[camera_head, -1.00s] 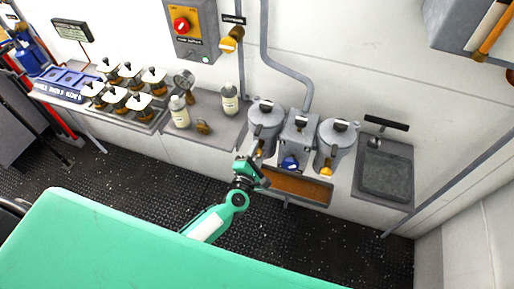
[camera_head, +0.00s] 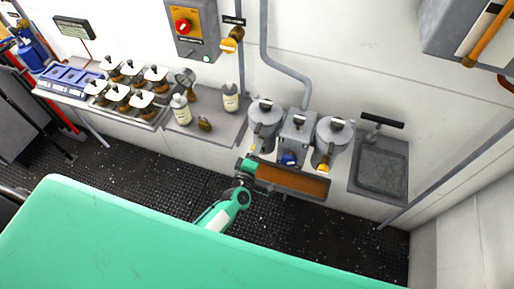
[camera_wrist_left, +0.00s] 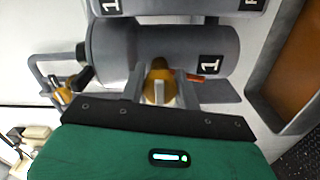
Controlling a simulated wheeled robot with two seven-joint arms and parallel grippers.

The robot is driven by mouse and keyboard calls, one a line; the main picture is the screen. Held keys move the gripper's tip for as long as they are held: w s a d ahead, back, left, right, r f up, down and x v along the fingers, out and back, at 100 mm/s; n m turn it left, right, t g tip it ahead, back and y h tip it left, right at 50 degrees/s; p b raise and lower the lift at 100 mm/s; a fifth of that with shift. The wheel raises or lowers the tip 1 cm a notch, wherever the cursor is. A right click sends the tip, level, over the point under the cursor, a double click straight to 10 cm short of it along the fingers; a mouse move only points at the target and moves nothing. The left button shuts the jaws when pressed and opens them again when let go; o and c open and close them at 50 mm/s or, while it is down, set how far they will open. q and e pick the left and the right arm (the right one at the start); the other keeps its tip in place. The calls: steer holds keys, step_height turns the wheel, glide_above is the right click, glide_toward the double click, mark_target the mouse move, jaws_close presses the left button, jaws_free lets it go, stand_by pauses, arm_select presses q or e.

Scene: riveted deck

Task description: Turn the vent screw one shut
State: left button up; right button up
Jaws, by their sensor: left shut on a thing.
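In the head view the left grey canister (camera_head: 265,118) stands on the wall bench. My left gripper (camera_head: 250,157) is at its lower front and hides most of its vent screw. In the left wrist view the canister (camera_wrist_left: 190,48) bears a "1" label. There my left gripper (camera_wrist_left: 160,84) is shut on the brass-yellow vent screw (camera_wrist_left: 159,72), with a finger on either side of it. A pale bar on the screw's face points along the fingers. My right gripper is not in view.
A grey box with a blue knob (camera_head: 289,159) and a second canister (camera_head: 333,135) with a yellow screw stand to the right. A brown-bottomed tray (camera_head: 292,181) juts out below, close to my wrist. Bottles (camera_head: 181,110) and a gauge (camera_head: 185,77) are to the left.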

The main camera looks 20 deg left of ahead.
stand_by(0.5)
arm_select(q)
steer(key=o, duration=1)
steer(key=shift+s+a+b, duration=0.2)
steer(key=shift+s+b, duration=1.8)
steer(key=shift+s, duration=4.9)
